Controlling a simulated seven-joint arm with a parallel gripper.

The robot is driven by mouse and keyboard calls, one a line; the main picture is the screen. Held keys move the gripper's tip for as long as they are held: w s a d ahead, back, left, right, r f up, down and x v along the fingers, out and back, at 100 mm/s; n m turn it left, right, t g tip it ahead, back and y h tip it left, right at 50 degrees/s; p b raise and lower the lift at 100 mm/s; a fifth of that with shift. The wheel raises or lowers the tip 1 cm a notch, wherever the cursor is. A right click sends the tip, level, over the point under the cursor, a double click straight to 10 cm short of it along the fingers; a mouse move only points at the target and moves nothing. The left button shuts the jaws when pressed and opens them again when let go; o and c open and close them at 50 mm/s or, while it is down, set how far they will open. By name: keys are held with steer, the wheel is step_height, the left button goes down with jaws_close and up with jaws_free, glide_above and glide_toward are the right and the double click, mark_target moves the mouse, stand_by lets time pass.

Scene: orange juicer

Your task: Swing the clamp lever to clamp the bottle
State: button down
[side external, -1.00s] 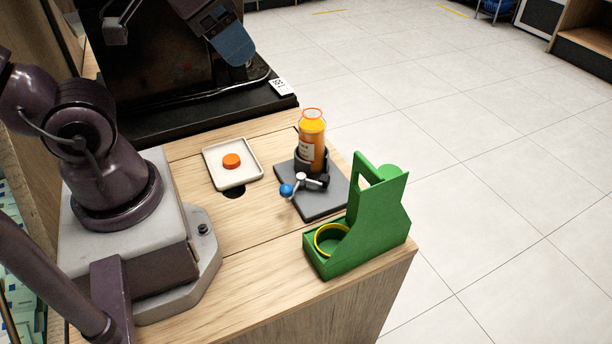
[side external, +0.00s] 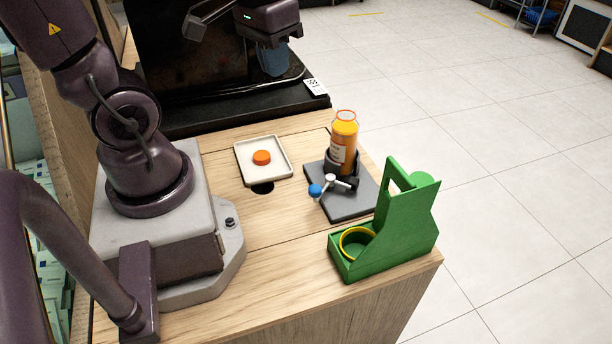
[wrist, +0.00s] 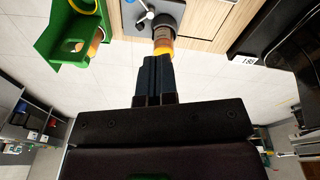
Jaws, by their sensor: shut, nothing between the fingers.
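An orange bottle (side external: 343,145) with a white label stands upright in a dark clamp (side external: 341,172) on a grey plate (side external: 350,207). The clamp's lever ends in a blue knob (side external: 315,190) that points left, toward the robot base side. My gripper (side external: 274,72) is in the upper part of the side view, above the black machine in the picture and apart from the clamp. In the wrist view its dark fingers (wrist: 157,60) are shut and empty, and overlap the bottle (wrist: 164,40) in the picture. The lever (wrist: 149,15) shows beyond them.
A green carrier (side external: 410,218) with a yellow ring (side external: 355,243) stands near the table's front right edge. A white tray (side external: 282,176) holds an orange cap (side external: 261,157) left of the clamp. A black machine (side external: 190,85) stands at the back.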

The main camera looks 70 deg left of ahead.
mark_target(312, 186)
steer(key=a+f+n+h, duration=0.3)
steer(key=f+n+h, duration=0.2)
steer(key=f, duration=0.2)
steer(key=s+a+f+n+h, duration=0.1)
steer(key=a+f+n+h, duration=0.2)
steer(key=f, duration=0.5)
steer(key=s+a+f+n+h, duration=0.1)
steer(key=a+f+n+h, duration=0.2)
steer(key=f+n+h, duration=0.3)
steer(key=shift+s+a+f+n+t+h, duration=0.1)
steer(key=shift+a+f+n+t+h, duration=0.05)
steer(key=shift+f+n, duration=0.3)
steer(key=shift+s+a+f+n+t+h, duration=0.1)
steer(key=shift+a+f+n+t+h, duration=0.05)
steer(key=shift+f+n, duration=0.3)
steer(key=shift+w+a+r+n+t+h, duration=0.15)
steer(key=shift+w+a+n+t+h, duration=0.15)
steer(key=shift+w+t, duration=0.2)
steer(key=shift+w+a+r+n+t+h, duration=0.1)
steer(key=shift+w+a+n+t+h, duration=0.1)
steer(key=shift+w+a+n+t, duration=0.25)
steer(key=shift+w+d+r, duration=0.2)
steer(key=shift+w+r, duration=0.1)
steer(key=shift+r, duration=0.15)
steer(key=shift+d, duration=0.1)
steer(key=x, duration=1.4)
steer(key=shift+w+r, duration=0.15)
steer(key=shift+r, duration=0.05)
